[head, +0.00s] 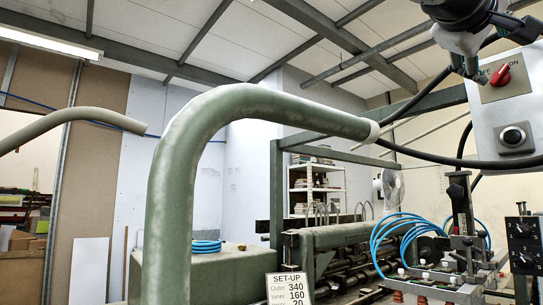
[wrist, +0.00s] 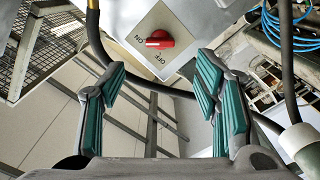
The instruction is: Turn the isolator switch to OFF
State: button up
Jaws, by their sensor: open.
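The isolator switch is a red knob (head: 500,75) on a silver plate on the front of a pale grey box (head: 482,125) at the upper right of the head view. Its bar tilts up to the right, toward the ON mark; part of the other lettering is hidden by my gripper. In the wrist view the red knob (wrist: 160,40) shows whole, with ON at its left and OFF below it. My gripper (wrist: 162,68) is open and empty, its teal-padded fingers apart, with the knob ahead between them. In the head view my gripper (head: 469,68) hangs just left of the knob.
A black round button (head: 513,136) sits below the switch. Black cables (head: 430,160) run beside the box. A thick green pipe rail (head: 230,105) crosses the foreground. A SET-UP sign (head: 288,287) and blue hoses (head: 395,235) are lower down.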

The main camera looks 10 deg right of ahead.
aim_at(499, 74)
jog(key=p+x, duration=0.2)
jog(key=x, duration=0.8)
jog(key=shift+w+d, duration=0.1)
jog(key=c, duration=1.1)
